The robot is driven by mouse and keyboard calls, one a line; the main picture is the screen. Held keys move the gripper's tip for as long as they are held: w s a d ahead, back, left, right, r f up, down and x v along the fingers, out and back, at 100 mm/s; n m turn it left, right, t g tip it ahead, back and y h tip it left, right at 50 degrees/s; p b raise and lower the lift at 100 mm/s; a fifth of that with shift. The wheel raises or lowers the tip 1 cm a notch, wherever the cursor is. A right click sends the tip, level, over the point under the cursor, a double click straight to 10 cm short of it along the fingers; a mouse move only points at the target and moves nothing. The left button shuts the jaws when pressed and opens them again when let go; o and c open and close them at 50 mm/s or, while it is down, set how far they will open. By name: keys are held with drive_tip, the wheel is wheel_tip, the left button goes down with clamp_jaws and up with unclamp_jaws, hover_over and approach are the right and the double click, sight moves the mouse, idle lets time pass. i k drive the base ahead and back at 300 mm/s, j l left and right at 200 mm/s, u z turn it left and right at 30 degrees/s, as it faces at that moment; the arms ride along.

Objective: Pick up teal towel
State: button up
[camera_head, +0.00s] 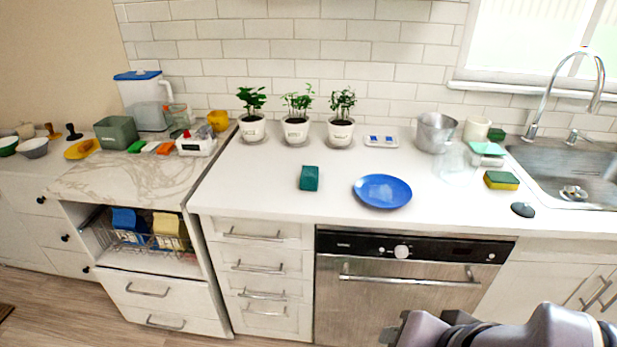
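A small dark teal folded cloth (309,178), which looks like the teal towel, lies flat on the white counter. It is left of the blue plate and in front of the potted plants. My gripper (397,329) is at the bottom edge of the view, low in front of the dishwasher and well apart from the towel. Its fingers are partly cut off by the frame, so I cannot tell whether they are open.
A blue plate (383,191) lies right of the towel. Several potted plants, including one at the left (252,130), line the wall. A steel pot (435,133), a clear container (455,165) and a yellow-green sponge (501,180) stand near the sink (575,170). The counter around the towel is clear.

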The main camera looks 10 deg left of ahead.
sight(310, 175)
drive_tip(key=i+j+u, duration=0.1)
drive_tip(key=i+u, duration=0.3)
drive_tip(key=i+l+u, duration=0.1)
drive_tip(key=i+u, duration=0.25)
drive_tip(key=i, duration=0.25)
drive_tip(key=i+l+u, duration=0.2)
drive_tip(key=i+u, duration=0.2)
drive_tip(key=i, duration=0.1)
